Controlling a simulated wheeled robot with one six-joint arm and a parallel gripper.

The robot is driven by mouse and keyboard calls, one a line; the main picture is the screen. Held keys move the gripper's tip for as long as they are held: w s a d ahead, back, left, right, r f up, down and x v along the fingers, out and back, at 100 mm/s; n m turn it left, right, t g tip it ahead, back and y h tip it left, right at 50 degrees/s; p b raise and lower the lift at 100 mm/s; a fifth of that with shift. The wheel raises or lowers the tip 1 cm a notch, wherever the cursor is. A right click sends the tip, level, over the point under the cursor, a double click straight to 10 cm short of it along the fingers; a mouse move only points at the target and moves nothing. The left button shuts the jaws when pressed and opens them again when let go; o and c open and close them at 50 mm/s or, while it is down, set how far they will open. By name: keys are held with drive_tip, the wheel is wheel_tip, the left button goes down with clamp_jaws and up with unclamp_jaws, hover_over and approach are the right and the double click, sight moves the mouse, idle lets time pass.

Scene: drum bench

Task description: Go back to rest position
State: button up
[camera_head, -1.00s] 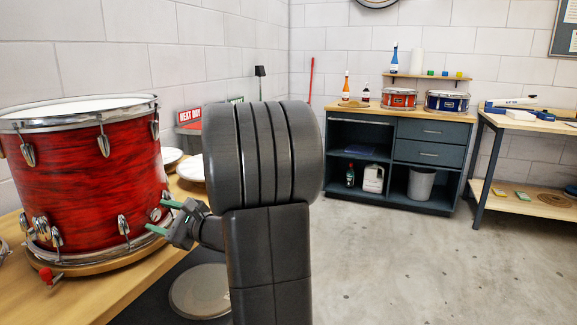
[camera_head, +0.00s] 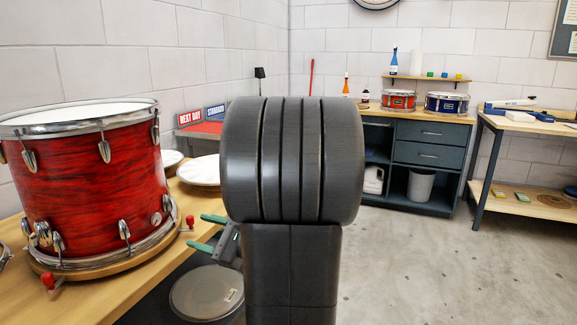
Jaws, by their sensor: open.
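My gripper (camera_head: 207,232) is at the left of my dark arm, which fills the middle of the view. Its two green fingers are apart with nothing between them, and they point left toward the big red drum (camera_head: 90,190). The drum stands upright on a round wooden base on the bench (camera_head: 130,287). A small red knob (camera_head: 190,221) at the base's right side is close to the fingertips, with a gap between them. Another red knob (camera_head: 48,281) is at the base's front. Part of the gripper's wrist is hidden behind my arm.
White round drumheads (camera_head: 200,171) lie behind the drum, near signs reading NEXT DAY (camera_head: 191,118) and STANDARD. A round grey seat or lid (camera_head: 205,292) is below the bench edge. A cabinet (camera_head: 430,160) and side table (camera_head: 530,125) stand far back. The floor (camera_head: 430,270) at right is clear.

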sight(157, 220)
drive_tip(key=b+x, duration=0.1)
drive_tip(key=x, duration=1.2)
drive_tip(key=shift+a+f, duration=0.1)
drive_tip(key=shift+f, duration=0.05)
drive_tip(key=shift+f+n+b, duration=0.15)
drive_tip(key=shift+n+b, duration=0.55)
drive_tip(key=shift+b, duration=0.1)
drive_tip(key=shift+d+n+b, duration=0.2)
drive_tip(key=shift+n+b, duration=0.2)
drive_tip(key=shift+n, duration=0.1)
drive_tip(key=shift+n+b, duration=0.4)
drive_tip(key=shift+n, duration=0.1)
drive_tip(key=n+b, duration=0.3)
drive_tip(key=n, duration=0.3)
drive_tip(key=n+b, duration=0.1)
drive_tip(key=n, duration=0.4)
drive_tip(key=shift+b, duration=0.3)
drive_tip(key=n, duration=0.4)
drive_tip(key=shift+r, duration=0.2)
drive_tip(key=shift+n, duration=0.4)
